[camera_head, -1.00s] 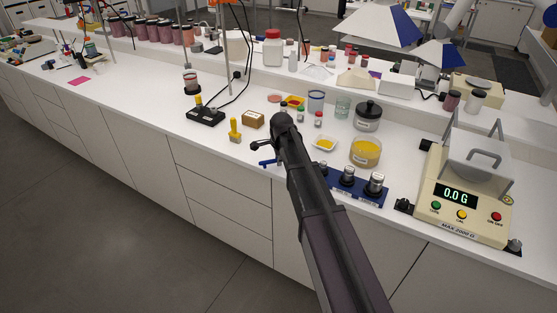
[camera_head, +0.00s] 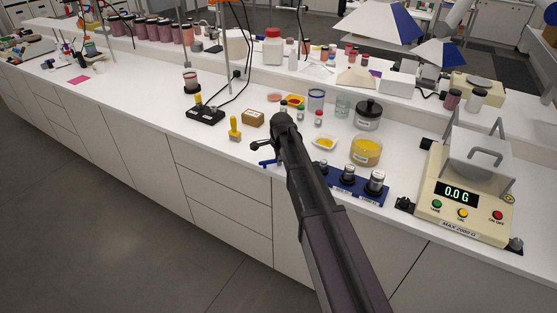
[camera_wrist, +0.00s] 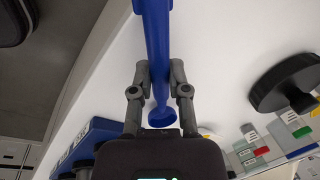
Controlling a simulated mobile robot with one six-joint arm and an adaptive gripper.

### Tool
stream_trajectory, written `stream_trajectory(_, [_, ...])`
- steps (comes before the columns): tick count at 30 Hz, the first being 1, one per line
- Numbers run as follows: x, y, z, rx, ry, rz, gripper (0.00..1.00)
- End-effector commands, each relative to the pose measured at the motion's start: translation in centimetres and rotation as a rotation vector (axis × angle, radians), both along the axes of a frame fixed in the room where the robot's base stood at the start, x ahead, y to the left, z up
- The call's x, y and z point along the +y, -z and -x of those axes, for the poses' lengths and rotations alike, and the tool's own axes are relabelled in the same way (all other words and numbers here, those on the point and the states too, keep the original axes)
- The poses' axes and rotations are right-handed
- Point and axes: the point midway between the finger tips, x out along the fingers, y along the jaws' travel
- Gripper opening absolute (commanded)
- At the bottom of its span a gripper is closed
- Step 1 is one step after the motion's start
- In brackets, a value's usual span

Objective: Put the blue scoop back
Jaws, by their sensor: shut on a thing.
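The blue scoop (camera_wrist: 157,45) is held between the two fingers of my gripper (camera_wrist: 159,72) in the wrist view. Its long shaft runs from the top edge down between the fingers to a round blue end (camera_wrist: 163,117). In the head view a short part of the blue scoop (camera_head: 267,163) shows left of my arm, over the front of the white bench. My arm hides most of the gripper and the rest of the scoop there.
A blue holder (camera_head: 345,186) with several dark-based, silver-topped pieces is right of my arm. Behind it are a yellow pigment jar (camera_head: 366,151) and a white dish (camera_head: 324,143). A yellow scoop-like piece (camera_head: 235,129) stands left. The scale (camera_head: 465,205) is far right.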

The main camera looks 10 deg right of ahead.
Motion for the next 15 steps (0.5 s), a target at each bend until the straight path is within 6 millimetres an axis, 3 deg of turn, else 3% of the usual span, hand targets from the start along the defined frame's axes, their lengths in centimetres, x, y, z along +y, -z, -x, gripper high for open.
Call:
stream_trajectory(13, [0.00,0.70,0.00,0.000,0.000,0.000,0.00])
stream_trajectory(14, [0.00,0.65,0.00,0.000,0.000,0.000,0.27])
stream_trajectory(15, [0.00,0.62,0.00,0.000,0.000,0.000,0.39])
